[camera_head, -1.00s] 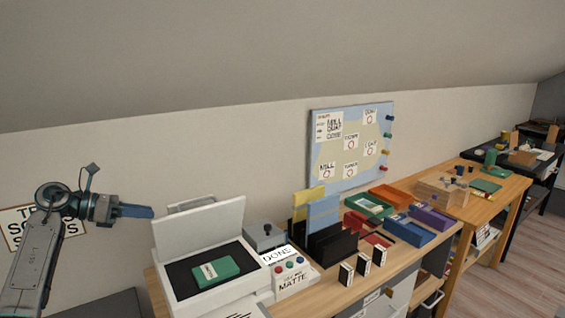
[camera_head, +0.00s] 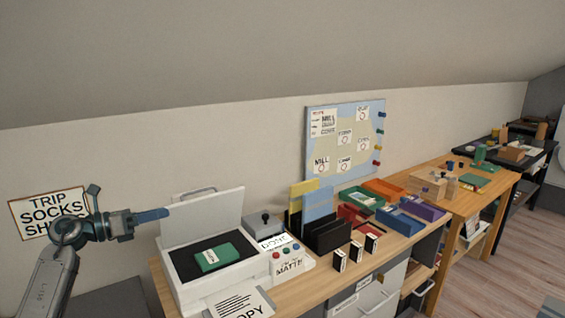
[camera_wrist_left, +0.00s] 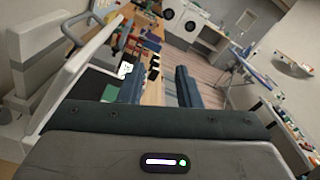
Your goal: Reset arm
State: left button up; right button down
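My left gripper (camera_head: 152,214) points right, in front of the wall and just left of the raised lid of a white copier (camera_head: 203,213). In the left wrist view its two blue fingers (camera_wrist_left: 159,88) stand apart with nothing seen between them, so it is open. A green booklet (camera_head: 219,257) lies on the copier's dark glass, clear of the gripper. My right gripper does not show in the head view.
The wooden desk (camera_head: 310,300) holds a black file rack (camera_head: 327,238), small black-and-white boxes (camera_head: 356,252) and coloured trays (camera_head: 382,189). A COPY sheet (camera_head: 240,303) sits at the copier's front. A sign (camera_head: 48,213) hangs on the wall behind my arm.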

pick_arm(q)
jog(key=s+a+f+m+t+y, duration=0.25)
jog(key=s+f+m+y, duration=0.7)
jog(key=m, duration=0.85)
jog(key=s+a+f+m+t+y, duration=0.1)
jog(key=s+f+m+t+y, duration=0.3)
jog(key=s+f+m+y, duration=1)
jog(key=s+d+f+n+g+h, duration=0.1)
jog(key=s+d+f+g+h, duration=0.25)
jog(key=s, duration=0.35)
jog(key=s+d+f+g+h, duration=0.25)
jog(key=s+g, duration=0.25)
jog(key=s, duration=0.3)
jog(key=s+d+f+n+g+h, duration=0.1)
jog(key=s+d+f+g+h, duration=0.1)
jog(key=s+f+g, duration=0.35)
jog(key=s+a+f, duration=0.1)
jog(key=a+f, duration=0.2)
jog(key=f, duration=2.5)
jog(key=s+a+f, duration=0.1)
jog(key=s+f, duration=1.6)
jog(key=f, duration=0.2)
jog(key=shift+s+a+f+n+g, duration=0.15)
jog(key=shift+s+n+g, duration=0.15)
jog(key=shift+g, duration=0.15)
